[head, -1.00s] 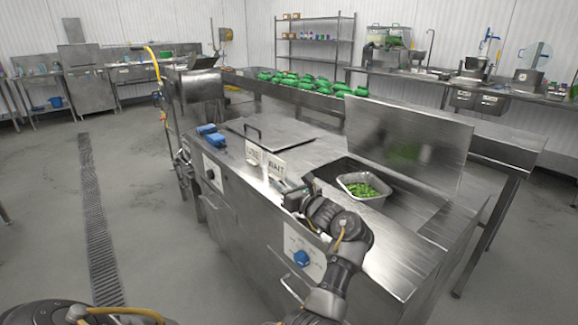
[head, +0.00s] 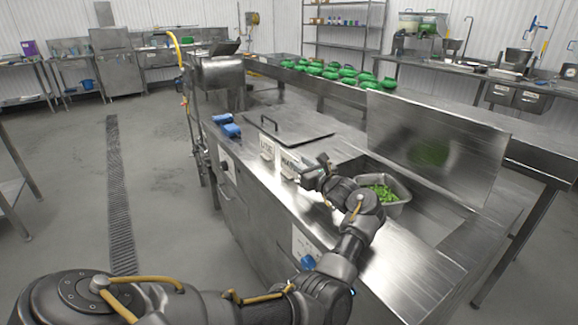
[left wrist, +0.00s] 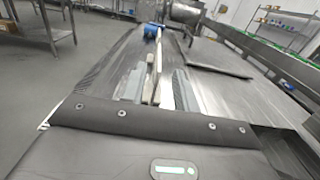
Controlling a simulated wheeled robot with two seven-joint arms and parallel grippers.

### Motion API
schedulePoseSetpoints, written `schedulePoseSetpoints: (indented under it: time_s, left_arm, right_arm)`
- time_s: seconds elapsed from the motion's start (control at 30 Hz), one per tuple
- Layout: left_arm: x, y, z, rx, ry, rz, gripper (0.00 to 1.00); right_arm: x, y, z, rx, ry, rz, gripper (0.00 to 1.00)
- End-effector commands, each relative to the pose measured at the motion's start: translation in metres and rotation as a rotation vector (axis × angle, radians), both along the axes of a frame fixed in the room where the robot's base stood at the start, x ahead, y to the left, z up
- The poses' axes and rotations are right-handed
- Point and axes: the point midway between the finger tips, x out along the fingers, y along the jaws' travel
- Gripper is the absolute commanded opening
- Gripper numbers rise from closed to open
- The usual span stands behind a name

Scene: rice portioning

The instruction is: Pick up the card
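Two small white cards with dark lettering stand upright on the steel counter's front edge. The farther card (head: 267,147) is on the left. The nearer card (head: 289,165), reading WAIT, is just left of my left gripper (head: 308,178). In the left wrist view, pale card-like pieces (left wrist: 157,82) show nearly edge-on between the fingers of my left gripper (left wrist: 160,90). The two fingers are apart, one on each side. I see no clear contact with a card. Which piece belongs to which card is hard to tell. My right gripper is not in view.
A metal pan of green vegetables (head: 386,192) sits in the counter well right of my arm. A handled steel lid (head: 290,130) and a blue object (head: 227,126) lie behind the cards. An upright steel panel (head: 435,140) stands behind the pan.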

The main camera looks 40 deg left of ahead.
Motion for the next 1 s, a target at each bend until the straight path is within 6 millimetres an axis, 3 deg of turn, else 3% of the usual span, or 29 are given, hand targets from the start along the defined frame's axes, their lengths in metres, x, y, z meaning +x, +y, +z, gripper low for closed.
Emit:
schedulePoseSetpoints:
  time_s: [0.23, 0.53, 0.83, 1.0]
  left_arm:
    - [0.002, 0.01, 0.001, 0.001, 0.002, 0.002, 0.3]
    - [0.013, 0.051, 0.001, 0.001, 0.003, 0.003, 0.3]
    - [0.015, 0.056, -0.001, -0.001, 0.0, 0.002, 0.3]
    - [0.015, 0.056, -0.001, -0.001, 0.0, 0.003, 0.1]
  right_arm:
    - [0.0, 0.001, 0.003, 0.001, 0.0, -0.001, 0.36]
    - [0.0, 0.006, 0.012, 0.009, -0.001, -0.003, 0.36]
    - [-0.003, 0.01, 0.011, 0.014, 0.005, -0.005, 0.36]
    - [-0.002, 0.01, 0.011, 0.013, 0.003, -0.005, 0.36]
